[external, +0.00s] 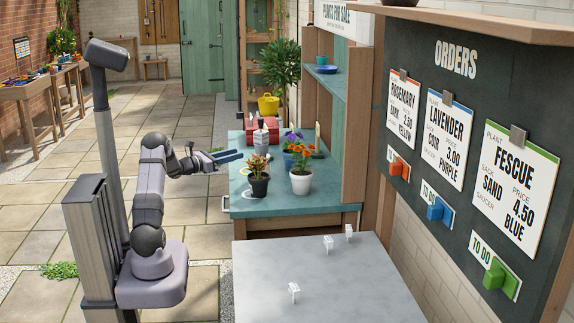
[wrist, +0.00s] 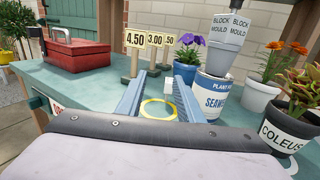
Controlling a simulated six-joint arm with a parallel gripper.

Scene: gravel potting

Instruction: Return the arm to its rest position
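My gripper (external: 229,156) is held up at the left edge of the teal bench (external: 290,203) in the external view, its blue fingers pointing right over the bench. In the wrist view the two blue fingers (wrist: 157,92) are apart, and nothing appears held between them. A yellow ring (wrist: 158,109) shows on the bench top beyond the gap, with a small white block (wrist: 168,85) behind it. The arm is bent at the elbow, with its forearm reaching toward the bench.
Near the gripper stand a red toolbox (wrist: 75,52), price signs (wrist: 135,50), a seaweed tin (wrist: 209,98) with a grey block mould (wrist: 229,45) above it, and a coleus pot (wrist: 285,128). A grey table (external: 315,285) in front is mostly clear.

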